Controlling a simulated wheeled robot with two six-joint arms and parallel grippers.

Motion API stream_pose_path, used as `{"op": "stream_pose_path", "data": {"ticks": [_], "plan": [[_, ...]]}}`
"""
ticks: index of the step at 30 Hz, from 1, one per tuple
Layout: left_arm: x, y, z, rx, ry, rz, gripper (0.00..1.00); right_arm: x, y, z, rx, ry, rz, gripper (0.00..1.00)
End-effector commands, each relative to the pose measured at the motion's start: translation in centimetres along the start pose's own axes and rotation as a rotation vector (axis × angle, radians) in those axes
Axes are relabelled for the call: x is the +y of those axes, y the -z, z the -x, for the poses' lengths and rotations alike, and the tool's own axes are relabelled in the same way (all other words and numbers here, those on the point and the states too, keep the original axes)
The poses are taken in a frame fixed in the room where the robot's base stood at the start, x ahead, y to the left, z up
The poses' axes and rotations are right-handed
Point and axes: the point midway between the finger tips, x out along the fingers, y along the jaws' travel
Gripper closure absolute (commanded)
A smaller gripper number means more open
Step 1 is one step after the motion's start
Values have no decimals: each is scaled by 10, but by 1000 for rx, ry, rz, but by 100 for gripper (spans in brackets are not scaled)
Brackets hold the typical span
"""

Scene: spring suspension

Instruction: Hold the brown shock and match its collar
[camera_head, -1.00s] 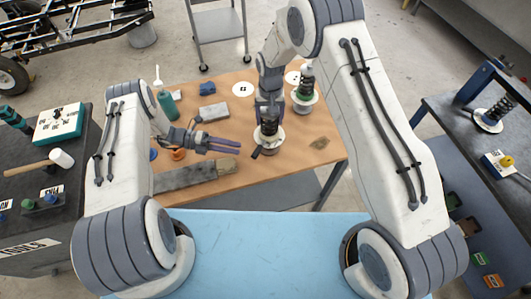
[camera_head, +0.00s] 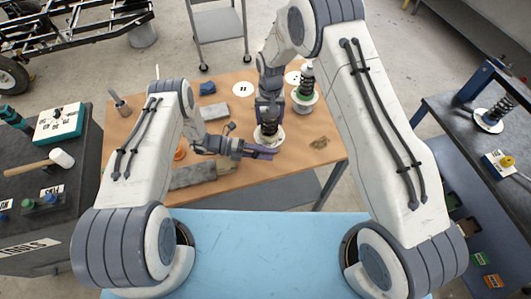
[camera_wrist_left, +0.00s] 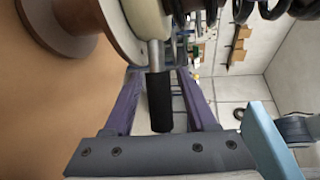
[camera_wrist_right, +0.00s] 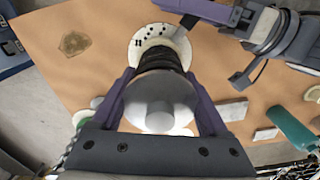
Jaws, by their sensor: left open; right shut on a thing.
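The shock (camera_head: 268,118) stands upright on the table, with a dark coil spring and a pale collar (camera_head: 262,138) at its lower end. Its brown base (camera_wrist_left: 62,45) shows in the left wrist view. My right gripper (camera_head: 270,104) is shut on the shock's upper part; the grey cap (camera_wrist_right: 158,100) lies between its fingers in the right wrist view. Black marks show on the pale collar (camera_wrist_right: 146,36) there. A rod with a black grip (camera_wrist_left: 160,102) sticks out from the collar. My left gripper (camera_wrist_left: 160,110) is open, with fingers on both sides of that grip.
Another shock on a green base (camera_head: 304,95) stands behind to the right. White marked discs (camera_head: 243,89) lie at the back of the table. A grey block (camera_head: 212,112), a blue part (camera_head: 207,88) and a long grey bar (camera_head: 192,177) lie left. The table's right front is mostly clear.

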Motion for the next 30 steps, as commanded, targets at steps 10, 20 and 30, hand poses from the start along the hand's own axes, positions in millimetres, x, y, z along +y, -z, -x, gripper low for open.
{"op": "stream_pose_path", "data": {"ticks": [10,20,30], "plan": [[0,0,0,0,0,1,100,0,1,1,4,1,0,90],[0,0,1,-1,0,1,100,0,1,1,4,1,1,90],[0,0,1,-1,-1,1,100,0,1,2,4,1,1,90]]}}
